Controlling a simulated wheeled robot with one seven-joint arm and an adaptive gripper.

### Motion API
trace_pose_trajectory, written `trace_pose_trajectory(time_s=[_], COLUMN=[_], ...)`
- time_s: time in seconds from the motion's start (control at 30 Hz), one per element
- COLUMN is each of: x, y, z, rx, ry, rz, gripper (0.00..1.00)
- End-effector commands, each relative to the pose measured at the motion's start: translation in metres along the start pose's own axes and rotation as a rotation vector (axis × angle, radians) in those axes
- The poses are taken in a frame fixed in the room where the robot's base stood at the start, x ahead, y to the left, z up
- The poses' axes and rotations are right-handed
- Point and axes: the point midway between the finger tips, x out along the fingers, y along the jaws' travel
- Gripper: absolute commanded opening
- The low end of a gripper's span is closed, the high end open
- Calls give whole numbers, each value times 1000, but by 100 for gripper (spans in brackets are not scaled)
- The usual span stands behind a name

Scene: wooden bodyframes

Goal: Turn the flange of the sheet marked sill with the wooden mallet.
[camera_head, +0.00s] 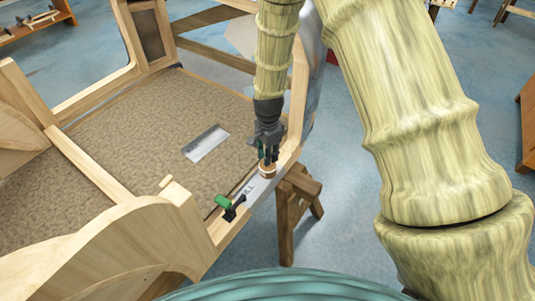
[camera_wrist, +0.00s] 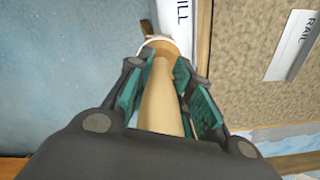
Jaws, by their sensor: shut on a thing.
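My gripper (camera_head: 268,140) points down over the near right rail of the wooden bodyframe. In the wrist view my gripper (camera_wrist: 162,72) is shut on the pale wooden handle of the mallet (camera_wrist: 160,105). The mallet head (camera_head: 267,169) is below the fingers, at the sill sheet; I cannot tell whether it touches. The sill sheet (camera_head: 258,187) is a narrow grey metal strip lying along the rail. In the wrist view the sheet (camera_wrist: 180,22) shows the letters "ILL"; the rest of its label and its flange edge are hidden by the mallet.
A green-handled clamp (camera_head: 231,207) sits on the rail at the near end of the sill sheet. A loose sheet marked RAIL (camera_head: 206,143) lies on the brown floor panel (camera_head: 140,150). A wooden trestle (camera_head: 297,192) stands under the rail. Open blue floor lies to the right.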

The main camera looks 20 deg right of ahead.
Motion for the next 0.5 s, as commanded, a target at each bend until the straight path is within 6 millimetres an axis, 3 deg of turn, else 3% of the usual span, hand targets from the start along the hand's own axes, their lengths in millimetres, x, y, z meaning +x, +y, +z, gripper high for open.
trace_pose_trajectory(time_s=[0.13,0.4,0.5], x=[14,79,93], y=[0,0,-1], z=[0,0,0], rx=[0,0,-1], ry=[0,-1,0], rz=[1,2,0], gripper=[0,0,0])
